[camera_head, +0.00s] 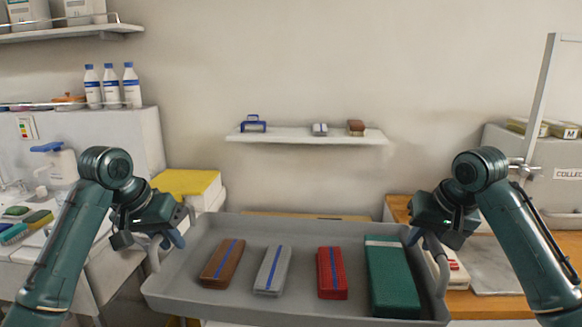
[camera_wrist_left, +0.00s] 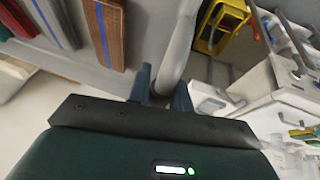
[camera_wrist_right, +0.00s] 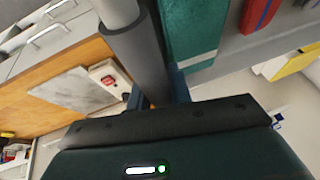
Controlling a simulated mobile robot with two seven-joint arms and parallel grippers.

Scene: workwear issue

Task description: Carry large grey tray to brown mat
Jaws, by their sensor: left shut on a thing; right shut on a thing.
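The large grey tray (camera_head: 300,308) is in front of me in the head view, held up level between my two arms. In it lie a brown block (camera_head: 222,263), a grey block (camera_head: 272,270) and a red block (camera_head: 332,273), each with a lengthwise stripe, and a larger green block (camera_head: 391,278) with a white band. My left gripper (camera_head: 170,240) is shut on the tray's left handle (camera_wrist_left: 178,45). My right gripper (camera_head: 428,240) is shut on its right handle (camera_wrist_right: 137,55). I cannot make out a brown mat for certain.
A wooden counter (camera_head: 490,302) with a grey slab (camera_head: 494,275) is at the right. A white counter with a yellow-topped box (camera_head: 186,182) and brushes (camera_head: 38,220) is at the left. A wall shelf (camera_head: 310,137) with small items hangs behind the tray.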

